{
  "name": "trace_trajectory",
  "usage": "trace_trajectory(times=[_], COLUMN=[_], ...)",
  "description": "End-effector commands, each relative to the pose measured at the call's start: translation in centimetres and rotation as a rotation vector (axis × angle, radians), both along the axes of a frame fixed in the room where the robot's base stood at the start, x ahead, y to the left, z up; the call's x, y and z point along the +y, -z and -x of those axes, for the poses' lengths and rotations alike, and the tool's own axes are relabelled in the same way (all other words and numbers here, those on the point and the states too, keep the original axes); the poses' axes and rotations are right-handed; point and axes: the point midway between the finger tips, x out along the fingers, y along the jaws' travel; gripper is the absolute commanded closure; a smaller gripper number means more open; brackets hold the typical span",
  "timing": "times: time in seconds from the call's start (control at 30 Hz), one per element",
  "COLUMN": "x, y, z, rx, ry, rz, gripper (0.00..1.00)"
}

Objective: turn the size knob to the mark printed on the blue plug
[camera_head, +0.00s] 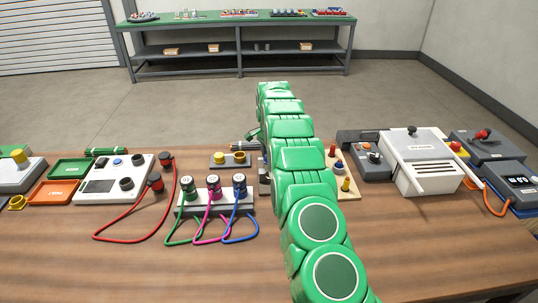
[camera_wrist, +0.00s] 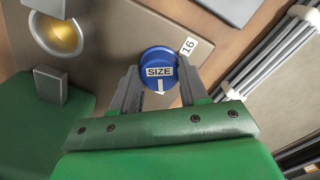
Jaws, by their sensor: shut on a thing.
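The size knob (camera_wrist: 158,55) is blue with a white SIZE label and a white arrow in the wrist view. The arrow points down the picture, towards my gripper's body. My gripper (camera_wrist: 158,80) is shut on the knob, one finger on each side. A white tag reading 16 (camera_wrist: 187,46) lies at the knob's upper right; other marks are not visible. In the head view my arm hides the knob. The blue plug (camera_head: 239,183) stands upright in a white block, with a blue cable; its printed mark is too small to read.
A green plug (camera_head: 187,186) and a pink plug (camera_head: 213,185) stand beside the blue plug. A yellow round part (camera_wrist: 60,34) and a bundle of grey rods (camera_wrist: 262,62) flank the knob. A white machine (camera_head: 418,160) stands to the right.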

Motion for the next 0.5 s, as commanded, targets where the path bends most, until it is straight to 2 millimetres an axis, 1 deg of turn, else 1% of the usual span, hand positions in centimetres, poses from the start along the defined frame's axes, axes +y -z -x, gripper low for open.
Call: trace_trajectory(times=[0.03,0.07,0.2,0.5], x=[0.09,0.07,0.05,0.01], y=[0.03,0.03,0.02,-0.05], z=[0.02,0.02,0.01,0.0], rx=[0.001,0.001,0.001,0.0], ry=[0.0,0.0,0.0,0.0], rz=[-0.001,-0.001,-0.001,0.0], gripper=[0.87,0.52,0.31,0.31])
